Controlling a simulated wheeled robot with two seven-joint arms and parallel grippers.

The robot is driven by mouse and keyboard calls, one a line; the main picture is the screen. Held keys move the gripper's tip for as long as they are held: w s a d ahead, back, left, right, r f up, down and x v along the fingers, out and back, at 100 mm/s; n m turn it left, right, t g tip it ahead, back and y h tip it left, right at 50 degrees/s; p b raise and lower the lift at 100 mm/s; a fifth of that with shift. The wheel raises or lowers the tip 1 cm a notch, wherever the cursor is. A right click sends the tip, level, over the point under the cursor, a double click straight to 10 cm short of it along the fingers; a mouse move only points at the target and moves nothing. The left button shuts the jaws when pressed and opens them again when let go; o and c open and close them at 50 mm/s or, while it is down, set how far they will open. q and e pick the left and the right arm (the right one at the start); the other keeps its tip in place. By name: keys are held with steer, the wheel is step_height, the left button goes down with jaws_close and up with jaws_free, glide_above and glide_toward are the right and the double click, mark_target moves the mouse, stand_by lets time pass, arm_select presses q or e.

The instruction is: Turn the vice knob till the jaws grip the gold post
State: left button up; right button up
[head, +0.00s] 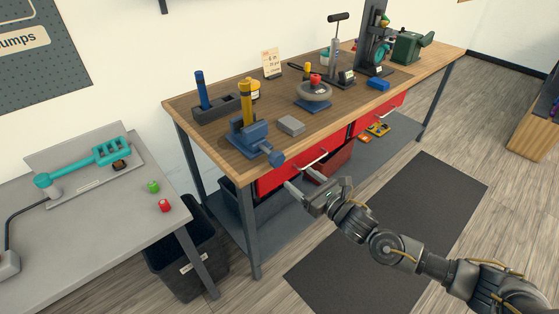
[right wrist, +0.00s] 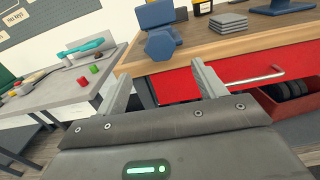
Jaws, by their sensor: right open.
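The blue vice (head: 250,136) stands at the near left corner of the wooden workbench. The gold post (head: 247,98) stands upright at its jaws; I cannot tell whether they touch it. The blue vice knob (head: 276,158) sticks out past the bench's front edge. In the right wrist view the knob (right wrist: 160,45) is a faceted blue block, ahead of and above my fingertips, with the post out of view. My right gripper (head: 299,180) is open and empty, in front of the red drawer and lower than the knob, apart from it. My left gripper is not in view.
The workbench (head: 205,143) has a red drawer (head: 285,174) with a metal handle below the knob. A grey block (head: 291,126) and a blue post (head: 201,90) in a dark holder stand near the vice. A grey table (head: 110,225) and black bin (head: 180,262) are left.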

mark_target(280, 162)
steer(key=p+x, duration=0.2)
steer(key=x, duration=0.8)
steer(key=shift+w+a, duration=0.2)
steer(key=shift+w, duration=0.15)
steer(key=shift+c, duration=0.4)
steer(key=c, duration=0.9)
steer(key=shift+m, duration=0.4)
